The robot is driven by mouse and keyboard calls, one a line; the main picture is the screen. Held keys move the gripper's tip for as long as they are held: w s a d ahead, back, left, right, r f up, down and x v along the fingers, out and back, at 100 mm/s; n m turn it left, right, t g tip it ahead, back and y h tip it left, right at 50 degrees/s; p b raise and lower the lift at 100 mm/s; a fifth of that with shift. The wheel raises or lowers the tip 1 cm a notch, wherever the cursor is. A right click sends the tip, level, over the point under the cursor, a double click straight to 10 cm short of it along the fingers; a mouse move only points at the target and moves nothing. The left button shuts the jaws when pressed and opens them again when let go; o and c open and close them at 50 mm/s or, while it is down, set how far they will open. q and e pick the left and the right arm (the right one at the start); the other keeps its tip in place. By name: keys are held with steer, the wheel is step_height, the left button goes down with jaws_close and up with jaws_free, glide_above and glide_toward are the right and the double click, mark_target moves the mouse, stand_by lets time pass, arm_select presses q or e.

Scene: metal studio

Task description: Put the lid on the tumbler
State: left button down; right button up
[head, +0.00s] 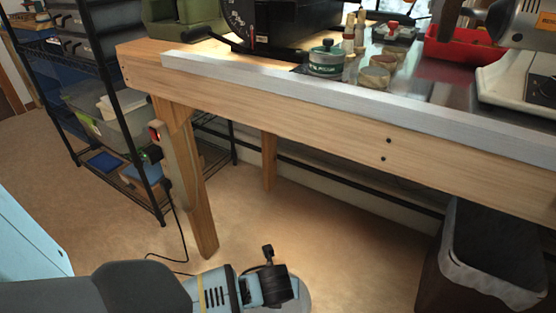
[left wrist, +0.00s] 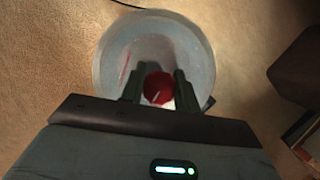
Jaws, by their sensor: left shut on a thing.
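My left gripper (head: 276,286) is low over the floor at the bottom of the head view, in front of the workbench. In the left wrist view its two dark fingers are shut on a red round knob (left wrist: 158,88). The knob appears to belong to a pale, see-through round lid (left wrist: 190,48); a sliver of the lid (head: 304,296) shows beside the gripper in the head view. I cannot pick out the tumbler with certainty in either view. My right gripper is not in view.
The wooden workbench (head: 290,108) carries a black machine with a dial (head: 262,22), a green-labelled jar (head: 326,60), small bowls and a red tray (head: 462,45). A wire shelf (head: 110,120) stands left, a lined bin (head: 480,265) right. The floor between is largely clear.

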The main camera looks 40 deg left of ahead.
mark_target(276, 311)
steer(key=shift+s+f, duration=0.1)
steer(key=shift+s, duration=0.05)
arm_select(q)
steer(key=shift+f, duration=0.1)
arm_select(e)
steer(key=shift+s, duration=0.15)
arm_select(q)
steer(key=c, duration=1)
jaws_free()
steer(key=shift+c, duration=0.2)
steer(key=shift+r, duration=0.2)
steer(key=p+v, duration=0.6)
steer(key=v, duration=0.5)
steer(key=shift+d+r, duration=0.15)
steer(key=shift+r, duration=0.2)
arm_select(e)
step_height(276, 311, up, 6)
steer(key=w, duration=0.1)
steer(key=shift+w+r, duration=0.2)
